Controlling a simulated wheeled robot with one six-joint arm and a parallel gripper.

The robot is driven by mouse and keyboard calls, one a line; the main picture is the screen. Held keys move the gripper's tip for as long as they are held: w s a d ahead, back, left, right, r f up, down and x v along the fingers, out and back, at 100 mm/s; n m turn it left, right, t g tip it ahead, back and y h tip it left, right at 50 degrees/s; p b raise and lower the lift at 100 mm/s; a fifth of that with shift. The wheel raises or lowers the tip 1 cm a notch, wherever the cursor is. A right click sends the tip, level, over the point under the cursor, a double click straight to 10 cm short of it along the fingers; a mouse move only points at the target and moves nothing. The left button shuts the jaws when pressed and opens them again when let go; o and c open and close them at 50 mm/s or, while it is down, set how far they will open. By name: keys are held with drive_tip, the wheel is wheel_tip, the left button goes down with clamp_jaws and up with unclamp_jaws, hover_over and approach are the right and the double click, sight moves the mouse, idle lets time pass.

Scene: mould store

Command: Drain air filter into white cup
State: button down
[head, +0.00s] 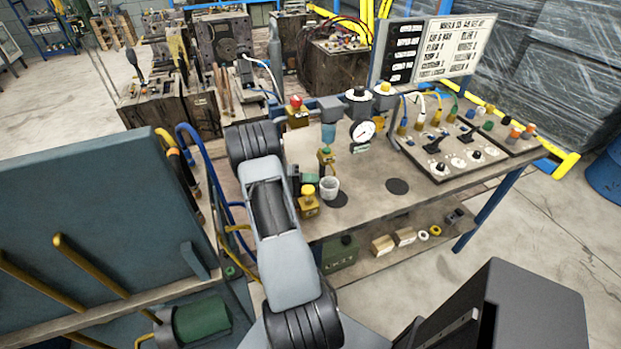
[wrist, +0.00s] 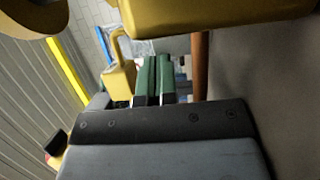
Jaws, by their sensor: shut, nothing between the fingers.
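The air filter (head: 329,132), with a blue clear bowl under a grey head, stands at the back of the bench. A brass drain fitting (head: 326,156) sits below its bowl. The white cup (head: 330,187) stands upright below and in front of the fitting, by a dark round pad. My gripper (head: 310,178) is just left of the cup and fitting, partly hidden by my arm. In the wrist view its green fingers (wrist: 152,80) are together and empty. A yellow block with a bent tube (wrist: 119,80) shows beside them; I cannot tell whether they touch.
A yellow-topped brass fitting (head: 308,201) stands close in front of my gripper. A pressure gauge (head: 362,132) and a valve panel (head: 455,150) are to the right. A second dark pad (head: 397,186) lies on clear benchtop. A large yellow part (wrist: 220,14) crosses the wrist view's top.

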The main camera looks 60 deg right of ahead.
drive_tip(key=shift+s+a+f+b, duration=0.1)
drive_tip(key=shift+s+b, duration=0.45)
drive_tip(key=shift+s, duration=0.25)
